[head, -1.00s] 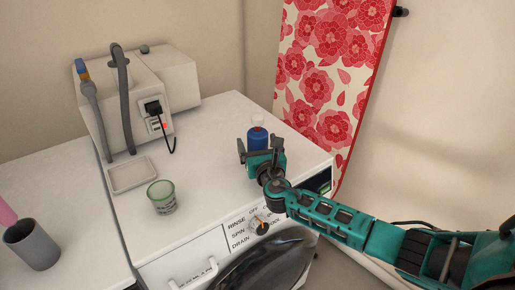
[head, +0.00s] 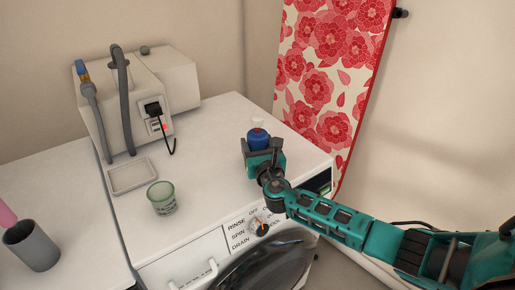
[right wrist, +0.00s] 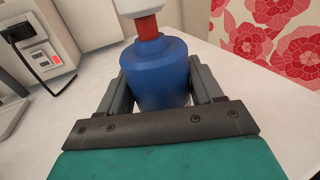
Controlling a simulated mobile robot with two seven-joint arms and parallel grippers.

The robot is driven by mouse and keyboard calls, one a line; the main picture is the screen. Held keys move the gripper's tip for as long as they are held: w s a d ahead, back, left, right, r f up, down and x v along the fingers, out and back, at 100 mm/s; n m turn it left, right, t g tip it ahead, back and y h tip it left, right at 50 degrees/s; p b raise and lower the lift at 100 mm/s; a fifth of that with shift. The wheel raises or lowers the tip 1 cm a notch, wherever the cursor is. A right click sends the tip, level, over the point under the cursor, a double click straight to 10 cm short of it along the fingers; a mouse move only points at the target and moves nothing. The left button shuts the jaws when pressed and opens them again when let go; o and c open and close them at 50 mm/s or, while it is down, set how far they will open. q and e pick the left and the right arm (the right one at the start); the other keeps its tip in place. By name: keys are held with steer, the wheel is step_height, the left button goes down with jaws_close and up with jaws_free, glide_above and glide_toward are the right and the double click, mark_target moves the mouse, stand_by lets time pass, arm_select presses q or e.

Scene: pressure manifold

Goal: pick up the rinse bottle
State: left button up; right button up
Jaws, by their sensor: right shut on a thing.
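The rinse bottle (head: 258,138) is blue with a red neck and a white cap. It stands upright on the white washing machine top (head: 215,135), near the back right. My right gripper (head: 262,150) is around the bottle from the front, shut on its blue body. In the right wrist view the bottle (right wrist: 156,70) sits between the two grey fingers (right wrist: 158,95), one on each side. Its lower part is hidden by the gripper in both views. My left gripper is not in view.
A green glass (head: 161,197) and a shallow tray (head: 132,175) are on the machine top to the left. A white box with hoses (head: 125,90) stands at the back left. A grey cup (head: 32,246) is at far left. A floral board (head: 330,70) leans behind.

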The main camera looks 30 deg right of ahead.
steer(key=shift+r, duration=0.25)
